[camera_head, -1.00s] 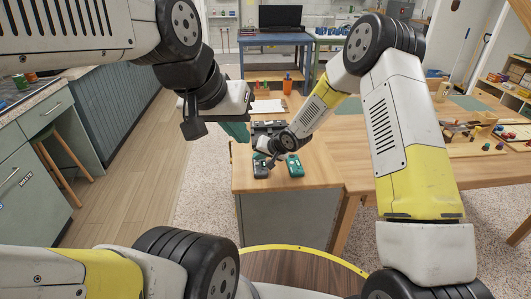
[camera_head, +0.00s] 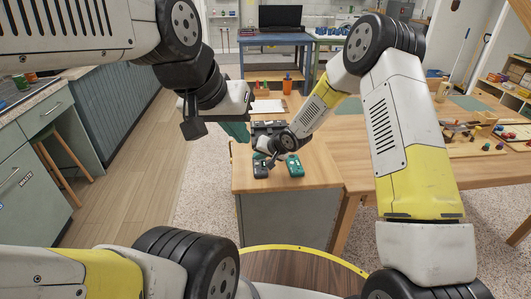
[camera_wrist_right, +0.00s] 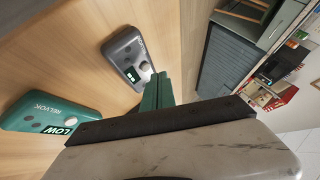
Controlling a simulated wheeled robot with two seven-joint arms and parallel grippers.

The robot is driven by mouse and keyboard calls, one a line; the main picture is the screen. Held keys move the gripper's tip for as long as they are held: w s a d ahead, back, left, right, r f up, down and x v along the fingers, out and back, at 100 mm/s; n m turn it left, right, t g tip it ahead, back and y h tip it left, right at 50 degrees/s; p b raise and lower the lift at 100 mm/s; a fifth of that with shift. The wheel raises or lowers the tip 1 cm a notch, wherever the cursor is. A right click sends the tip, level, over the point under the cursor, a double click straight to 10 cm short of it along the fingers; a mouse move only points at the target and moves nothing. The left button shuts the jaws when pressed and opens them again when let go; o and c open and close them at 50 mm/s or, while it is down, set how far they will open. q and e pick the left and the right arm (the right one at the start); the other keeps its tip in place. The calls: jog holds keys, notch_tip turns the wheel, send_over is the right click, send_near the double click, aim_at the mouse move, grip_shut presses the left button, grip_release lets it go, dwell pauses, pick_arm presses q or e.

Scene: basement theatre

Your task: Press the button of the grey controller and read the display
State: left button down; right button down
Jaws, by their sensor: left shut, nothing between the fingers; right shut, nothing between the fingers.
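The grey controller (camera_head: 260,170) lies on the wooden table top near its front edge. In the right wrist view the grey controller (camera_wrist_right: 122,48) shows a pale round button and a small dark display whose text is too small to read surely. My right gripper (camera_head: 271,161) is shut and empty, just above or beside the grey controller; its green fingers (camera_wrist_right: 157,88) point close to the button end. I cannot tell whether they touch. My left gripper (camera_head: 238,131) is shut and empty, higher up, left of the table.
A green controller (camera_head: 294,165) marked RELVOK lies right of the grey one; its label reads LOW in the right wrist view (camera_wrist_right: 48,112). A black object (camera_head: 265,128) and paper lie behind. Several small items (camera_head: 486,128) lie at the table's right. Open floor lies left.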

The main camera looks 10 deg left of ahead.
aim_at(259, 165)
jog(key=shift+f, duration=0.1)
dwell(0.7)
jog(key=shift+f, duration=0.35)
jog(key=shift+f, duration=0.35)
dwell(0.5)
jog(key=shift+r, duration=0.8)
jog(key=shift+r, duration=2.5)
